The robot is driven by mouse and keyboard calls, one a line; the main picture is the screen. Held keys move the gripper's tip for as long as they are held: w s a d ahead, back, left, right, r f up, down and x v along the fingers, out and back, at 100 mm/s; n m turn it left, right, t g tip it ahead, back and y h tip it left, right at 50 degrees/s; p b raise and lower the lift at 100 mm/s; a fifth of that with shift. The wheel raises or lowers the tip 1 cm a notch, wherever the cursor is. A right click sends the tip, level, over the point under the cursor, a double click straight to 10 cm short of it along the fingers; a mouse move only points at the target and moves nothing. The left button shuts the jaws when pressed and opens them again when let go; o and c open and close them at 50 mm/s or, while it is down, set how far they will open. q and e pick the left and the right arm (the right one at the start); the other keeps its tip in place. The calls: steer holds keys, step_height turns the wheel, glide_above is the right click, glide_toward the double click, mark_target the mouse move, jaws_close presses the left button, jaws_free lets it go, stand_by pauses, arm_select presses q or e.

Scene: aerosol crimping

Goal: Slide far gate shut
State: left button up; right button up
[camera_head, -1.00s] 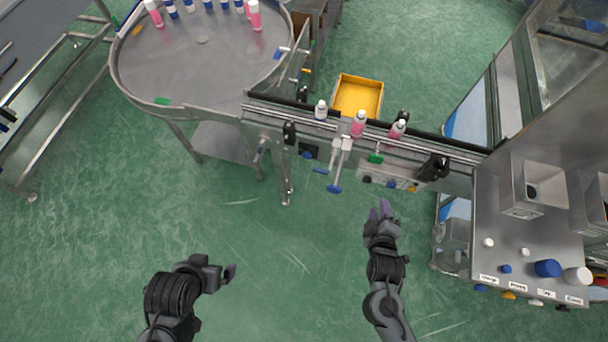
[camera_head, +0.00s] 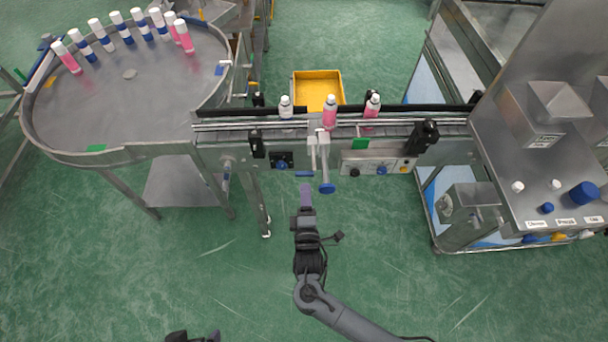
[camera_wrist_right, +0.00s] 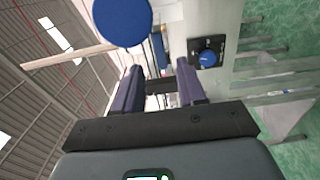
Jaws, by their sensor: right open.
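Two slim gate rods stick out from the front of the conveyor (camera_head: 430,143). One ends in a round blue knob (camera_head: 326,188), the other in a flat blue handle (camera_head: 304,174); I cannot tell for sure which is the far gate. My right gripper (camera_head: 305,193) is open just in front of the flat handle, left of the round knob. In the right wrist view a big blue disc (camera_wrist_right: 122,20) is above and left of the right gripper (camera_wrist_right: 160,68), and a pale part with blue shows beyond the open fingers. Contact is unclear. My left gripper (camera_head: 192,336) is mostly cut off.
Bottles stand on the conveyor: one pale (camera_head: 286,107) and two pink (camera_head: 329,112). A control panel (camera_head: 378,163) and a black-backed blue dial (camera_head: 281,163) are on its front. A round table (camera_head: 130,105) with several bottles is left, a yellow bin (camera_head: 318,90) behind.

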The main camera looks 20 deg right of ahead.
mark_target(305, 176)
steer(key=x, duration=0.7)
steer(key=shift+w+d, duration=0.15)
steer(key=shift+w, duration=0.2)
jaws_close()
